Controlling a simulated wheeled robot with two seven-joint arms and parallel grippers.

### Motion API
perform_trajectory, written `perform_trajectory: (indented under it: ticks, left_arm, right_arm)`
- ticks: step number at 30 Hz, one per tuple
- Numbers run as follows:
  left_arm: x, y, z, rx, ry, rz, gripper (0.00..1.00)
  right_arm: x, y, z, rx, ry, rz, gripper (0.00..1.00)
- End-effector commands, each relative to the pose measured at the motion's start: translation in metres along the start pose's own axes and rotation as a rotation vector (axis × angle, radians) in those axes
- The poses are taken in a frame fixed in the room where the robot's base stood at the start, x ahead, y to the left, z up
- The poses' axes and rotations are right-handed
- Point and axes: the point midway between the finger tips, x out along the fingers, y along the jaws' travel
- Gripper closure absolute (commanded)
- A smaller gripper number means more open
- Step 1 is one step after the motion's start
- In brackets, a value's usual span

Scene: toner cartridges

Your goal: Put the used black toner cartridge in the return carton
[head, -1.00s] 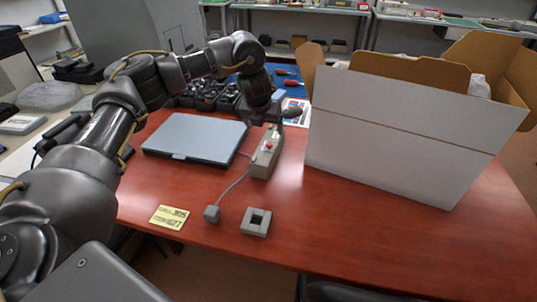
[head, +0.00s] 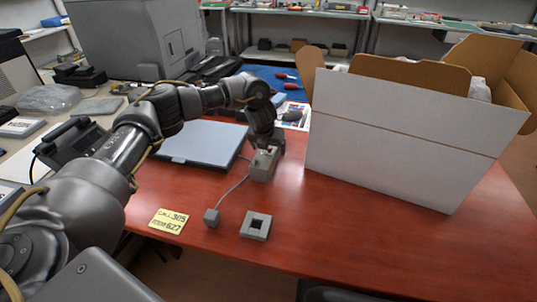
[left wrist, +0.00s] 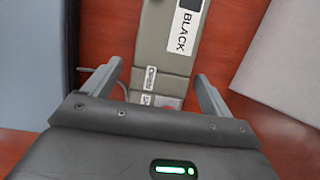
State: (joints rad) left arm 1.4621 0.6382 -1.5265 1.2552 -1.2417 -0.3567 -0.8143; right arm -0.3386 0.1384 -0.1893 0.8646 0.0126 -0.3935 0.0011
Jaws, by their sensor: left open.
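A long beige-grey body (head: 263,165), with a white label reading BLACK in the left wrist view (left wrist: 168,55), lies on the red-brown table left of the carton. I take it to be the black toner cartridge. My left gripper (head: 265,143) is over its far part and hides some of it. In the left wrist view my left gripper's (left wrist: 158,72) fingers are apart, one on each side of the body, with visible gaps. The return carton (head: 400,145) is a large white box with brown flaps open. Translucent wrapping shows at its rim. My right gripper is not in view.
A flat grey-blue case (head: 205,141) lies left of the cartridge. A thin cord runs near the cartridge to a small grey cube (head: 212,217). A square grey block (head: 256,226) and a yellow note (head: 167,221) lie in front. The table's front right is clear.

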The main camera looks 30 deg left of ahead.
Motion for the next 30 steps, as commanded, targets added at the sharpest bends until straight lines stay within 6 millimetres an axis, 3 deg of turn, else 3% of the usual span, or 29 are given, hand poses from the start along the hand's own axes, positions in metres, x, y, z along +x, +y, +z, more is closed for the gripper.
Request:
perform_trajectory:
  ticks: [6, 20, 30]
  left_arm:
    - [0.0002, -0.0002, 0.0001, 0.0, 0.0, -0.001, 0.18]
    - [-0.0008, -0.0003, 0.001, 0.0, -0.002, -0.001, 0.78]
    - [-0.0055, -0.0004, 0.0031, -0.001, -0.002, -0.001, 0.8]
  right_arm:
    - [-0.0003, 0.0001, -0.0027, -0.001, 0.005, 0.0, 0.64]
    - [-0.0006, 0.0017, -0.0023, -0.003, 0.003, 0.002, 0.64]
    - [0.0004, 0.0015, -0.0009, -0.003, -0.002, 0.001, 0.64]
